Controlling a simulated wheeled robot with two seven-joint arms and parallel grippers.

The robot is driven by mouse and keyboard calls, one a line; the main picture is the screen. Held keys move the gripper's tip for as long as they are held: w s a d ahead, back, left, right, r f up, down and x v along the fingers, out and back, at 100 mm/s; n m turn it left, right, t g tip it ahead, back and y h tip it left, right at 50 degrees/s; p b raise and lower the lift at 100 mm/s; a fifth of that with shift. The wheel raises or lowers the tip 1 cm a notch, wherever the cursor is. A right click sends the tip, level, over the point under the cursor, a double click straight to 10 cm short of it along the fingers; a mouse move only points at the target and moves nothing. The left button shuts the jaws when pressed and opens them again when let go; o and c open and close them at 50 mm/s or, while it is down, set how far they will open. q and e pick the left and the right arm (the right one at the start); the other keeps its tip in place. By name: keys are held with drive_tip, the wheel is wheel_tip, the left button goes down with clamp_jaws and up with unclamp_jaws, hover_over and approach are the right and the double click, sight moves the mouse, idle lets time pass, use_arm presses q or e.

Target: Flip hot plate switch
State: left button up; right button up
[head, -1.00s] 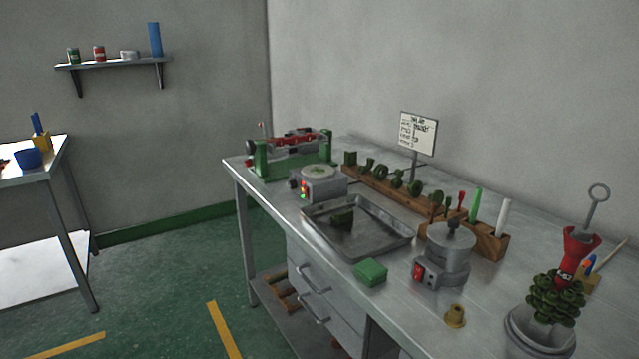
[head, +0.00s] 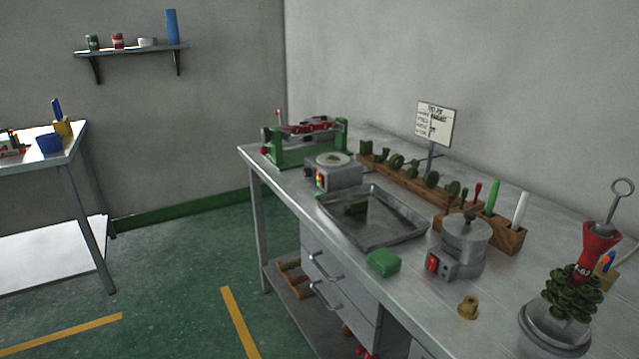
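A grey box with a flat round top (head: 335,172) stands on the steel bench, behind the shallow tray, and looks like a hot plate. Small red and green spots (head: 320,178) show on its front left face; I cannot tell the switch position. A second grey unit (head: 463,248) with a lidded round pot stands nearer, right of the tray. It has a red rocker switch (head: 432,262) and a dark knob on its front. Which way the rocker is set is too small to tell. Neither of my grippers is in view.
The metal tray (head: 405,236) holds a dark block. A green block (head: 384,263) and a brass cup (head: 468,307) lie near the bench's front edge. A wooden rack (head: 400,182) runs along the back. Green floor is open left of the bench.

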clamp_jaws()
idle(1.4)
